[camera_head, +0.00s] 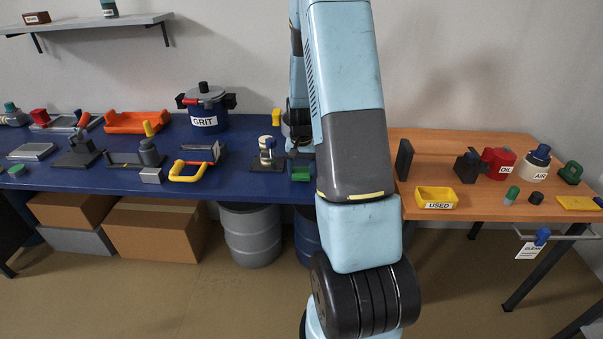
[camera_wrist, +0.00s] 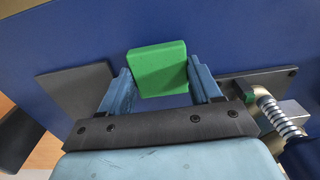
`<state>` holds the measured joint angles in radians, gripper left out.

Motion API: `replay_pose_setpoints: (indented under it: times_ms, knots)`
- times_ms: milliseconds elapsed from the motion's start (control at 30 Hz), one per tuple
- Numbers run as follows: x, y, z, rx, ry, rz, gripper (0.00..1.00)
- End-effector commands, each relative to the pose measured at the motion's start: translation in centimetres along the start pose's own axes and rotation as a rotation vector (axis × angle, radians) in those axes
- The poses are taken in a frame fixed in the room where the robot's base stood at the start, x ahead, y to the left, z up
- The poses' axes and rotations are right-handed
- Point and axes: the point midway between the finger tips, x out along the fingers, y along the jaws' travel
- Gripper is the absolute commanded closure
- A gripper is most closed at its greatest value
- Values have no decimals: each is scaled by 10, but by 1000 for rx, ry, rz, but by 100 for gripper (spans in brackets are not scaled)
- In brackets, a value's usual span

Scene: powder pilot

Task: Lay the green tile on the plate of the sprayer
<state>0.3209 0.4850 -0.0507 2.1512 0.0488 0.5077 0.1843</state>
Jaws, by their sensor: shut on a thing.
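The green tile (camera_wrist: 158,68) is a thick square block held between the two blue-grey fingers of my gripper (camera_wrist: 160,86) in the wrist view. In the head view the tile (camera_head: 302,173) shows beside my arm, near the front of the blue bench. In the wrist view a bare dark plate (camera_wrist: 74,91) lies left of the tile. On the right is another dark plate (camera_wrist: 262,84), beside a device with a coiled spring (camera_wrist: 281,117). I cannot tell which plate is the sprayer's. My arm hides part of the bench in the head view.
A black-based device with a cream coil (camera_head: 265,143) stands left of the tile. A yellow frame (camera_head: 188,172) and the GRIT pot (camera_head: 207,108) are farther left. The wooden table (camera_head: 470,208) on the right holds a yellow USED tray (camera_head: 436,194).

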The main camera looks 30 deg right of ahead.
Motion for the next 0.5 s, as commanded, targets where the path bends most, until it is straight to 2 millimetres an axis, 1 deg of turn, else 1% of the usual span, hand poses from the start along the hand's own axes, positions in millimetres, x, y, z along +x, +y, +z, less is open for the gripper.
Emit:
replay_pose_setpoints:
  times_ms: [33, 100, 467, 500]
  knots:
    - [8, 0, 0, 0, -2, 0, 70]
    - [14, 0, 1, 0, -2, 0, 70]
    - [17, 0, 0, 0, 1, 0, 70]
    - [17, 0, 0, 0, 1, 0, 35]
